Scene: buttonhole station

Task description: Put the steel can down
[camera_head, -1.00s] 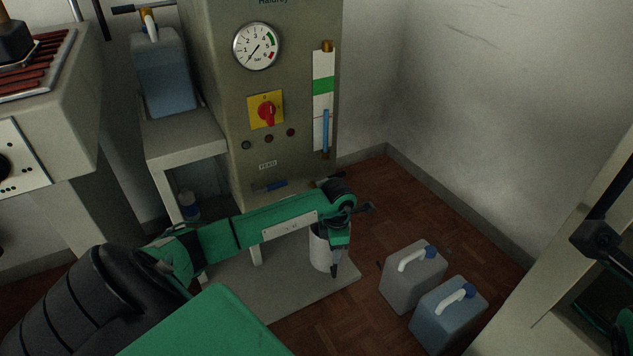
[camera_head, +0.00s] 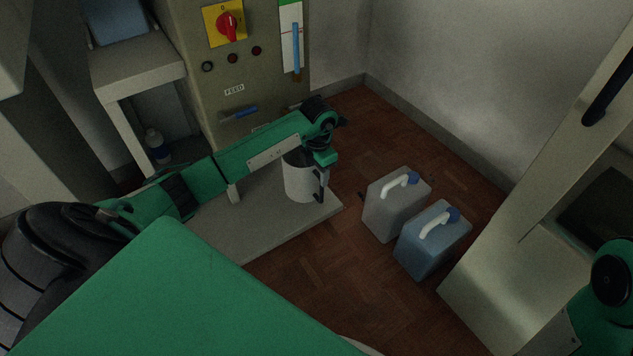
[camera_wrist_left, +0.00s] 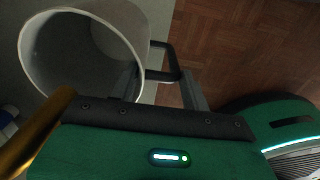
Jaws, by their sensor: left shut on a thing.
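The steel can (camera_head: 300,181), a pale grey open-topped can with a dark side handle (camera_head: 320,186), is upright at the right end of a low grey slab (camera_head: 262,234). I cannot tell whether its base touches the slab. My left gripper (camera_head: 322,172) is at the can's upper right side, shut on its handle, and partly hides the rim. In the left wrist view the can (camera_wrist_left: 127,22) looks empty, and its handle (camera_wrist_left: 172,60) reaches to the fingers. My right gripper is out of view; only part of that arm shows at the lower right.
A grey jerrycan (camera_head: 392,207) and a blue jerrycan (camera_head: 432,241) stand on the wooden floor right of the slab. The grey-green machine (camera_head: 240,75) with a red knob (camera_head: 229,27) rises behind. A side stand (camera_head: 135,72) is at left, with a bottle (camera_head: 157,146) under it.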

